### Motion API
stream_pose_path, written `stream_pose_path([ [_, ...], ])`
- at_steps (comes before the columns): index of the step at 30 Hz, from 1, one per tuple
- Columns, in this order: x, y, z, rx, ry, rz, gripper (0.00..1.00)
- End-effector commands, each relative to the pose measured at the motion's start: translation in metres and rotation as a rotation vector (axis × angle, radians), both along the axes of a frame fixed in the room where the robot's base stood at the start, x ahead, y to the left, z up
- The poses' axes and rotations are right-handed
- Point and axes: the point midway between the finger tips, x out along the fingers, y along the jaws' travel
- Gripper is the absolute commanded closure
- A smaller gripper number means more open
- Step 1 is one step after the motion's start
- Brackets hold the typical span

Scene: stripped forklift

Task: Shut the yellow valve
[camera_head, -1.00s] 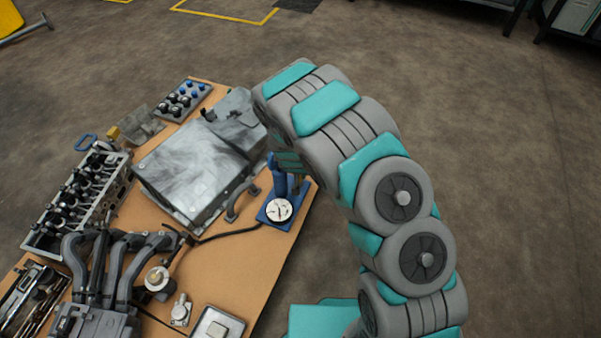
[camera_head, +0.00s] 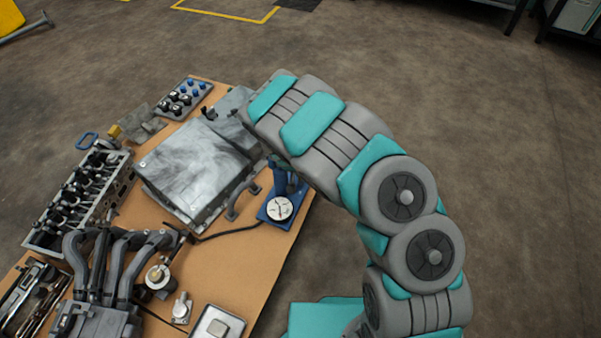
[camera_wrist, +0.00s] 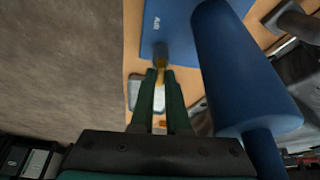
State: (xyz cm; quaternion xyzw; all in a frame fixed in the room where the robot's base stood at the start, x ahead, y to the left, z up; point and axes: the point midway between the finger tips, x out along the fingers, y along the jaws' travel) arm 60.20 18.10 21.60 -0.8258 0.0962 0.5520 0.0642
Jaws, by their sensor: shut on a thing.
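The yellow valve (camera_wrist: 161,66) shows as a small yellow piece on a short stub at the blue base plate (camera_wrist: 172,32) in the wrist view. My gripper (camera_wrist: 161,74) has its two dark green fingers close together on the yellow piece. The fingertips hide part of it, and I cannot tell how far it is turned. A large blue cylinder (camera_wrist: 235,65) stands just right of the fingers. In the head view, the blue device with a round white gauge (camera_head: 280,208) sits at the table's right edge. My arm hides the gripper and the valve there.
A grey metal box (camera_head: 195,165) stands left of the blue device. A black hose (camera_head: 230,234) runs left from it. Engine parts (camera_head: 85,200) and a block with blue and black knobs (camera_head: 180,98) crowd the brown table. The floor (camera_head: 520,190) right of the table is clear.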

Motion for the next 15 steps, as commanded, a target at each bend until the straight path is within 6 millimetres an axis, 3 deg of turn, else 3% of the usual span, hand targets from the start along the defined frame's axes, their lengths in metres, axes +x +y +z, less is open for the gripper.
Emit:
stream_pose_path([
  [2,0.0011,0.0004,0.0006,0.0,-0.003,0.0,1.0],
  [3,0.001,0.0003,0.0006,0.0,-0.003,0.0,0.84],
  [10,0.0006,0.0003,0.0003,0.001,-0.001,0.0,0.58],
  [15,0.0004,0.0002,0.0003,0.0,-0.001,0.001,0.56],
])
